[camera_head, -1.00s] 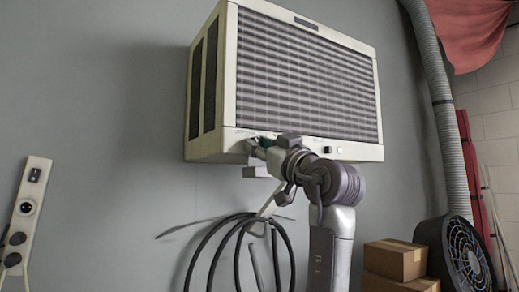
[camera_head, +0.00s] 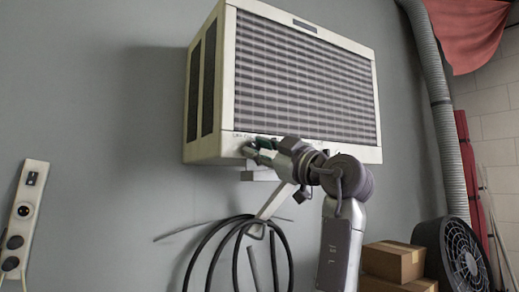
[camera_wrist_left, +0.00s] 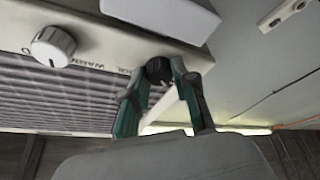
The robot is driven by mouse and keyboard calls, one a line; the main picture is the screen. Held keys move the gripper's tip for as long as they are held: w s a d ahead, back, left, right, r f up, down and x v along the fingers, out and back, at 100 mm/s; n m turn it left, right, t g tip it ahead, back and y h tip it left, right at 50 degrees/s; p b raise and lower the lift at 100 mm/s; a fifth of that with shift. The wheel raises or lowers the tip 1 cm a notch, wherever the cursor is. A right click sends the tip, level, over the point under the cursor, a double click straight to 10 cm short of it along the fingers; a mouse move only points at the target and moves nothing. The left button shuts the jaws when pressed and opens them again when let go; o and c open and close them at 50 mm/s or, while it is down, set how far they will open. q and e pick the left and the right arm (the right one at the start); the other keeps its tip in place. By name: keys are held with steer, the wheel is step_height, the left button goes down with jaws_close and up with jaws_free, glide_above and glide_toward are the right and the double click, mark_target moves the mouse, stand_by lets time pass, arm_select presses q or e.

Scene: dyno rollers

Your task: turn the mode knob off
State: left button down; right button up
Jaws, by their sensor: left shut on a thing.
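The white air-conditioner unit (camera_head: 208,150) hangs on the grey wall, with its control strip along the lower front edge. In the left wrist view a dark round knob (camera_wrist_left: 157,70) sits between my left fingertips. My left gripper (camera_wrist_left: 161,76) is shut on this knob, one green-and-grey finger on each side. In the head view the gripper (camera_head: 254,150) is at the strip's left end and hides the knob. A larger white knob (camera_wrist_left: 52,46) with a printed scale is farther along the strip. My right gripper is not in view.
A coiled black hose (camera_head: 207,250) hangs on a bracket below the unit. Cardboard boxes (camera_head: 393,261), a black fan (camera_head: 466,257) and a ribbed duct (camera_head: 444,120) are at right. A socket strip (camera_head: 22,215) is on the wall at left, with bare wall between.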

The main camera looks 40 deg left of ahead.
arm_select(q)
steer(key=c, duration=0.9)
jaws_free()
steer(key=v, duration=1.2)
steer(key=shift+d, duration=0.1)
